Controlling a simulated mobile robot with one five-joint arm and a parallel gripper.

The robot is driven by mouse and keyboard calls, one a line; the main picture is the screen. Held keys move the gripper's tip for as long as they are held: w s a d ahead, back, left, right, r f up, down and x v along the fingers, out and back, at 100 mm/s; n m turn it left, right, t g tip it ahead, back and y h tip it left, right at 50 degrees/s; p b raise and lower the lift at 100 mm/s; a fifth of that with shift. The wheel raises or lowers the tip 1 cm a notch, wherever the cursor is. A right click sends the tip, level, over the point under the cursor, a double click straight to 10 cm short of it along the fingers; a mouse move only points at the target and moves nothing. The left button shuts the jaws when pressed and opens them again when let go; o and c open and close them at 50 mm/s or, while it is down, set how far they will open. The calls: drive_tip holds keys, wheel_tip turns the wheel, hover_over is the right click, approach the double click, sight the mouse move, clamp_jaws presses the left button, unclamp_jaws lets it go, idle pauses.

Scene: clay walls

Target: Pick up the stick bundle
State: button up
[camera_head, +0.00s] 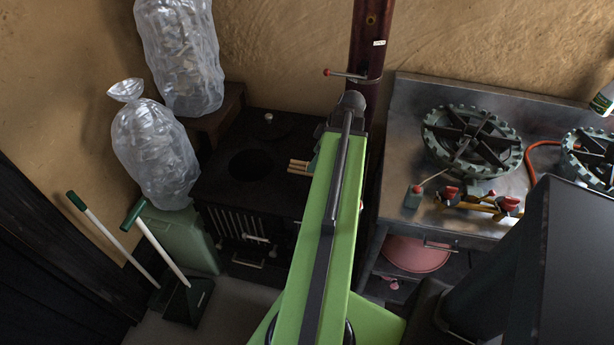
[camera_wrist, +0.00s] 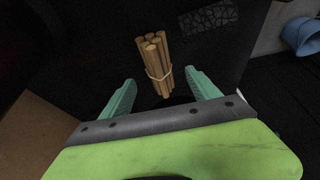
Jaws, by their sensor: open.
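The stick bundle (camera_wrist: 152,50) is several tan sticks tied with a pale band. It lies on a dark surface in the wrist view, its tied end towards my gripper (camera_wrist: 160,77). My gripper is open, with one teal finger to each side of the bundle's near end. I see no contact between fingers and sticks. In the head view the bundle's ends (camera_head: 298,166) show on the black stove, just left of my green arm. The arm hides the rest of the bundle and most of the gripper there.
The black stove (camera_head: 225,185) has a dark red pipe (camera_head: 371,40) behind my arm. Clear bags (camera_head: 155,155) stand at left. A metal counter (camera_head: 400,125) with gas burners (camera_head: 471,142) is at right. A blue bucket (camera_wrist: 302,35) shows in the wrist view.

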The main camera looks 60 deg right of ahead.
drive_tip(key=b+x, duration=0.4)
drive_tip(key=x, duration=0.1)
drive_tip(key=shift+w+f+b, duration=0.1)
drive_tip(key=shift+f+b, duration=0.15)
drive_tip(key=shift+b, duration=0.15)
drive_tip(key=shift+r, duration=0.2)
drive_tip(key=c, duration=1.5)
drive_tip(key=shift+r+p, duration=0.1)
drive_tip(key=shift+p, duration=0.2)
